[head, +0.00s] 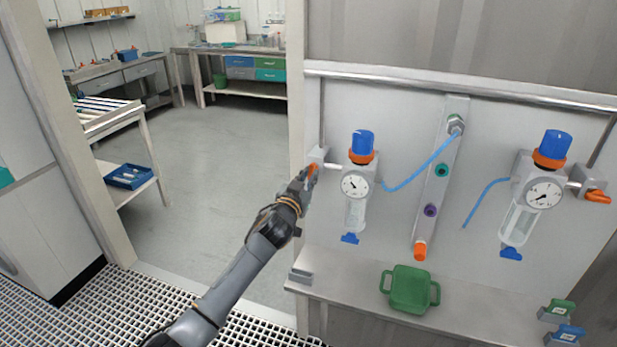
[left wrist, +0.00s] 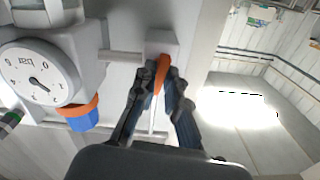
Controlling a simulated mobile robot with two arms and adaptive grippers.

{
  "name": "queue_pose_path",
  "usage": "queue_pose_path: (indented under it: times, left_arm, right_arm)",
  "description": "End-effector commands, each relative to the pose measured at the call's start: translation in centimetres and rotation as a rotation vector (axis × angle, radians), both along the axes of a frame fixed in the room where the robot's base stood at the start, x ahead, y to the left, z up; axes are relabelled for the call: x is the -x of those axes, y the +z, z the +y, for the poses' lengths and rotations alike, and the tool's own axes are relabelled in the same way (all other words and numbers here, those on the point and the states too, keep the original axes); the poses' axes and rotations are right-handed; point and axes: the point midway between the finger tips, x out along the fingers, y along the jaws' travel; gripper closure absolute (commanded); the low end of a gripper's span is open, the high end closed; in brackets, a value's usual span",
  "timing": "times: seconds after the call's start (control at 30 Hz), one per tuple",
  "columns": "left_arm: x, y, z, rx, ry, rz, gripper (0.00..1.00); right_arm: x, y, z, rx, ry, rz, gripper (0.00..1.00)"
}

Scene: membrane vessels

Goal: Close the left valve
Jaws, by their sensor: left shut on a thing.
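The left valve has an orange handle (head: 312,172) on a grey block (head: 318,155) at the left end of the left regulator (head: 356,185). My left gripper (head: 304,178) is at this handle, its fingers closed around it. In the left wrist view the orange handle (left wrist: 161,73) sits between the two dark fingers of the gripper (left wrist: 160,85). The block (left wrist: 163,45) and the gauge (left wrist: 38,75) show beyond the fingers. The handle's far part is partly hidden by the fingers. My right gripper is in neither view.
A right regulator (head: 530,195) has its own orange valve handle (head: 597,197). Blue hoses run near a central manifold (head: 440,180). A green container (head: 409,290) stands on the ledge (head: 345,288) below. A door post (head: 297,80) rises close left of my gripper; open floor lies beyond.

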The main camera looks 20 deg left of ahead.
Motion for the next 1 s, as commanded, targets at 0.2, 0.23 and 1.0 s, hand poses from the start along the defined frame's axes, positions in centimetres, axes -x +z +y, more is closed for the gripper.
queue_pose_path:
  times: [0.2, 0.23, 1.0]
  left_arm:
    - [0.01, -0.02, 0.01, -0.078, 0.0, -0.002, 1.0]
    - [0.01, -0.02, 0.02, -0.096, 0.0, -0.002, 1.0]
    - [0.01, 0.09, 0.22, -0.795, -0.001, -0.026, 1.0]
  right_arm:
    - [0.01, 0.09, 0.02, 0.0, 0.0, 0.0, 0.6]
    - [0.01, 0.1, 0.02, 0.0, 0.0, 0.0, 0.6]
    - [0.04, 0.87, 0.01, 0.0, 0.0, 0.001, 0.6]
